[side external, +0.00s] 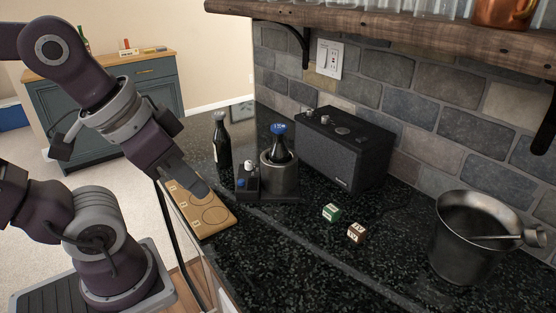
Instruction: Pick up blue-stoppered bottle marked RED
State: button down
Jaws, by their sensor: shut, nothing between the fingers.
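A dark bottle with a blue stopper (280,142) stands upright in a round grey metal holder (280,178) on the black counter. Its lower part is hidden in the holder, and I cannot read a RED marking on it. My gripper (203,190) is shut and empty. In the picture it is left of the holder, over the wooden board, pointing down and right, apart from both bottles.
A small dark stand (247,182) with a white knob adjoins the holder. A wooden board (212,230) with ring outlines lies at the counter's left edge. A black speaker (345,150), a green die (331,212), a brown die (356,233) and a metal bucket (470,240) stand right. A shelf overhangs.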

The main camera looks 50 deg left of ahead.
jog(key=c, duration=2.2)
grip_release()
jog(key=c, duration=1.1)
grip_release()
jog(key=shift+o, duration=0.2)
